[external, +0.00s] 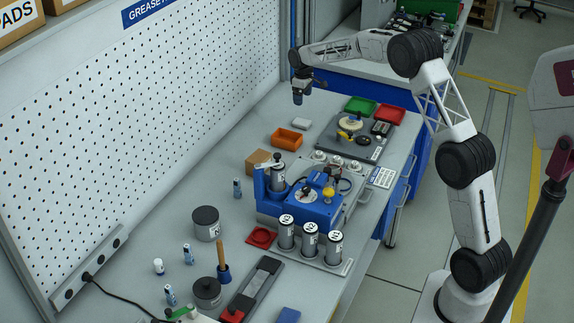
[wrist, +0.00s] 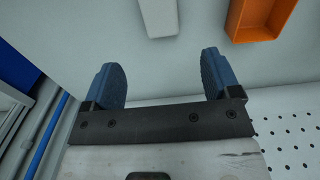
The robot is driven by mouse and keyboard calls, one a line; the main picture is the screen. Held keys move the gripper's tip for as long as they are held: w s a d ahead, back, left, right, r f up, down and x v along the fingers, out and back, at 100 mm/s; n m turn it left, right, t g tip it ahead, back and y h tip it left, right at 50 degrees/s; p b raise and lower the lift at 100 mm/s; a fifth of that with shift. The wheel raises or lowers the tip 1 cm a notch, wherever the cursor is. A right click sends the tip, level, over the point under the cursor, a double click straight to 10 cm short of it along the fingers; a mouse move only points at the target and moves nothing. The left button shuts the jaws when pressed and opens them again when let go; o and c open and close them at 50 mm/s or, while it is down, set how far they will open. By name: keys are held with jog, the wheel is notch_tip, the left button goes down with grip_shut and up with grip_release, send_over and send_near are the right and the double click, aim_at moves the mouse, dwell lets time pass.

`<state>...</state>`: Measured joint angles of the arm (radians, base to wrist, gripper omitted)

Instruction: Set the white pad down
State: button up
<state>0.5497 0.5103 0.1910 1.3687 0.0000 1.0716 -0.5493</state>
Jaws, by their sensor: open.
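The white pad (external: 301,123) lies on the bench top near the pegboard wall, beside the orange bin. In the wrist view the pad (wrist: 158,18) shows at the top edge, partly cut off by the frame. My gripper (external: 297,99) is raised above the bench, on the far side of the pad in the external view. In the wrist view my gripper (wrist: 164,72) has its two blue fingers wide apart with only bare bench between them. It is open, empty and apart from the pad.
The orange bin (external: 287,139) stands close to the pad and also shows in the wrist view (wrist: 262,17). A green tray (external: 360,105) and a red tray (external: 390,115) lie to the right. The pegboard (external: 150,110) borders the bench. A blue fixture (external: 305,208) stands nearer the camera.

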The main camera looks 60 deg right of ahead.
jog(key=s+a+r, duration=0.6)
jog(key=s+a, duration=0.1)
jog(key=a, duration=0.4)
jog(key=s+a+r+t, duration=0.1)
jog(key=s+a+r, duration=0.55)
jog(key=a, duration=0.45)
jog(key=s+a+r, duration=0.6)
jog(key=s+a, duration=0.1)
jog(key=a, duration=0.4)
jog(key=s+a+t, duration=0.1)
jog(key=s+a, duration=0.5)
jog(key=s, duration=0.3)
jog(key=s+a, duration=0.6)
jog(key=s, duration=0.2)
jog(key=s+a+f, duration=0.3)
jog(key=s, duration=0.5)
jog(key=s+a+f, duration=0.2)
jog(key=s+a, duration=0.1)
jog(key=s, duration=0.6)
jog(key=shift+s+a+f+t, duration=0.2)
jog(key=shift+s+f+t, duration=0.1)
jog(key=shift+f, duration=0.1)
